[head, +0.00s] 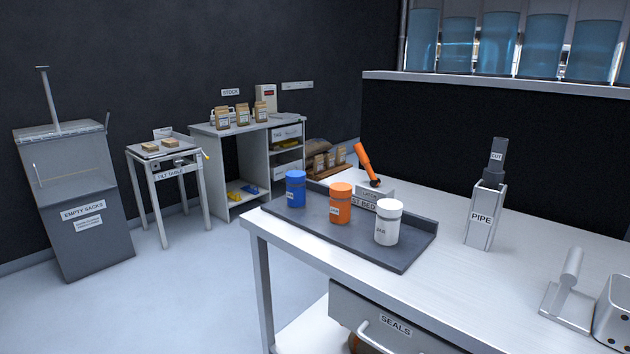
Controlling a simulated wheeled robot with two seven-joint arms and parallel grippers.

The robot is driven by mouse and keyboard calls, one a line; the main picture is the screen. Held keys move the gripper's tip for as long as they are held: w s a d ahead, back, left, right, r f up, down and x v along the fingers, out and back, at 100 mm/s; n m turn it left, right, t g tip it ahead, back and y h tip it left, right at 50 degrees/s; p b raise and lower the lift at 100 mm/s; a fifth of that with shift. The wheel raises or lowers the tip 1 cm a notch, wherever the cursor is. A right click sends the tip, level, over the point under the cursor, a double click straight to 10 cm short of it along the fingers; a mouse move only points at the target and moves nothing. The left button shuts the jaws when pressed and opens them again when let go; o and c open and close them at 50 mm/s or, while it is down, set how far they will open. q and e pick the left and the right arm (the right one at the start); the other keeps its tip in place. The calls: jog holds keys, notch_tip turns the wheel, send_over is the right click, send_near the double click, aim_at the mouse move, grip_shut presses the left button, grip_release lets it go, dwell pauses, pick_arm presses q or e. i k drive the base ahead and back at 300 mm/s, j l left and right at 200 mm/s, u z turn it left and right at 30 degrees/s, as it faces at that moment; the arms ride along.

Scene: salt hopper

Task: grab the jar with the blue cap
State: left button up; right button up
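A blue jar with a blue cap (296,188) stands upright at the left end of a dark grey tray (400,259) on the white workbench. An orange jar (340,203) stands to its right, and a white jar (388,222) stands further right on the same tray. The jars are apart from each other, and each has a small label. Neither of my grippers shows in the head view.
An orange-handled tool (366,163) stands behind the jars by a small sign. A pipe holder (484,215) and a metal lever device (568,285) are on the bench's right. A tilt table (168,165) and sack bin (75,200) stand left, across open floor.

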aim_at(297, 180)
jog(key=i+j+z, duration=0.3)
jog(key=j, duration=0.3)
jog(key=i+j+z, duration=0.35)
jog(key=j, duration=0.3)
jog(key=i+j+z, duration=0.15)
jog(key=j, duration=0.2)
jog(key=i+j+z, duration=0.15)
jog(key=j, duration=0.25)
jog(key=i+j+z, duration=0.2)
jog(key=j, duration=0.2)
jog(key=k+l, duration=0.05)
jog(key=k, duration=0.05)
